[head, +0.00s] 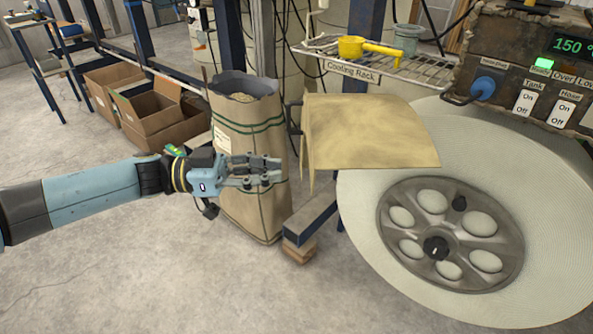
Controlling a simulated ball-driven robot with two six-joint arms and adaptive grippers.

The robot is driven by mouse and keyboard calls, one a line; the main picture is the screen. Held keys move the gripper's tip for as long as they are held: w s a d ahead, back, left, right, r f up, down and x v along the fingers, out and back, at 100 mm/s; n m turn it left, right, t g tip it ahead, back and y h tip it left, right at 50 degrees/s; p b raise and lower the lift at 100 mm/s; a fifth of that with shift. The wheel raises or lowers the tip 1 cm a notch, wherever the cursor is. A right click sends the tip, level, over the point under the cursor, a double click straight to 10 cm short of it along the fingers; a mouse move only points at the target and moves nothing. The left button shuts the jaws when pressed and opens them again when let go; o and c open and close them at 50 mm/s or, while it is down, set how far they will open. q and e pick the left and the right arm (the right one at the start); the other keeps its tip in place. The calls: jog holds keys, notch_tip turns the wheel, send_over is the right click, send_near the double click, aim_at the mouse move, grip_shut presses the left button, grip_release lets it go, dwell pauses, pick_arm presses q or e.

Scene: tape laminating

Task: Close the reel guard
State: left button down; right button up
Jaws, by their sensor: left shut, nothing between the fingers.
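A large reel (548,185) wound with pale tape fills the right side of the head view. Its grey metal hub (478,222) has several round holes and black knobs. I cannot make out for certain which part is the reel guard. My left gripper (278,171) reaches in from the left. It is shut and empty, in front of a tall brown paper sack (245,115) and left of the reel, apart from it. My right gripper is out of view.
A tan sheet (368,132) hangs between sack and reel. The cooling rack (425,70) holds a yellow scoop (362,48). A control panel (535,75) stands at upper right. Cardboard boxes (145,108) sit at upper left. The floor at lower left is clear.

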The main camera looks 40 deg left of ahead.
aim_at(311, 172)
pick_arm(q)
jog(key=x, duration=0.5)
